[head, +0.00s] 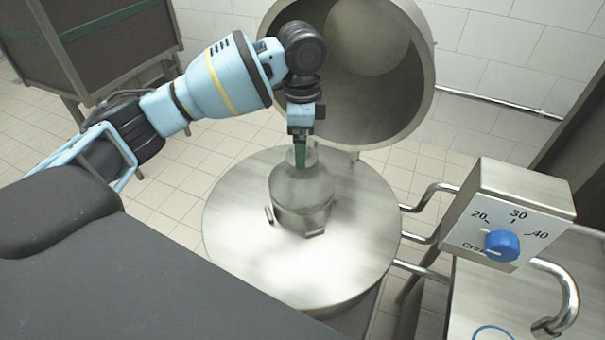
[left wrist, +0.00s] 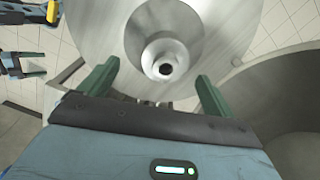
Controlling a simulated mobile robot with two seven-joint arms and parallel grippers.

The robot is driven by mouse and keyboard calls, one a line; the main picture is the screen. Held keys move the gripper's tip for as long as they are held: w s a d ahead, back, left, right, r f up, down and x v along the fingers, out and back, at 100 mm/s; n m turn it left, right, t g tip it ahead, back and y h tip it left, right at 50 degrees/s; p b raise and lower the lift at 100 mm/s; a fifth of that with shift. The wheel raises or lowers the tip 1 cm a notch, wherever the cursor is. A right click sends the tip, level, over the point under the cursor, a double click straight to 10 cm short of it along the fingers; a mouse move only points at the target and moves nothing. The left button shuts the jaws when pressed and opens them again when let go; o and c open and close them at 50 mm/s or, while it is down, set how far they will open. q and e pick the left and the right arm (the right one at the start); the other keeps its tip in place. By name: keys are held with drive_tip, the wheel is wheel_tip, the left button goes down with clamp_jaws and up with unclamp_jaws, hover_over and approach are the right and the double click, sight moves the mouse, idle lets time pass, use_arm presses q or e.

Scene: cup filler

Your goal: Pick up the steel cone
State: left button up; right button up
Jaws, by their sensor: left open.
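The steel cone (head: 302,187) stands upright on the round steel plate (head: 235,235), narrow neck up. In the left wrist view the cone (left wrist: 185,47) is seen from above, with the dark hole of its neck in the middle. My left gripper (head: 300,158) points down at the neck from above. In the left wrist view its two green fingers (left wrist: 156,84) are wide apart, with the neck between and just ahead of them. I cannot tell whether they touch it. My right gripper (left wrist: 36,64) shows small at the left edge there, fingers apart and empty.
A large open steel lid (head: 425,75) rises behind the plate. A control box (head: 510,210) with a blue knob (head: 502,245) and steel pipes (head: 420,238) stand to the right. A dark cabinet (head: 110,45) is at the back left.

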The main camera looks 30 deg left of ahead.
use_arm(q)
drive_tip(key=shift+w+a+f, duration=0.1)
drive_tip(key=shift+w+f, duration=0.1)
drive_tip(key=shift+f, duration=1.1)
drive_tip(key=shift+w+a+f, duration=0.1)
drive_tip(key=shift+w+f, duration=0.05)
drive_tip(key=shift+f, duration=1.1)
drive_tip(key=shift+c, duration=0.4)
drive_tip(key=shift+r, duration=0.1)
clamp_jaws()
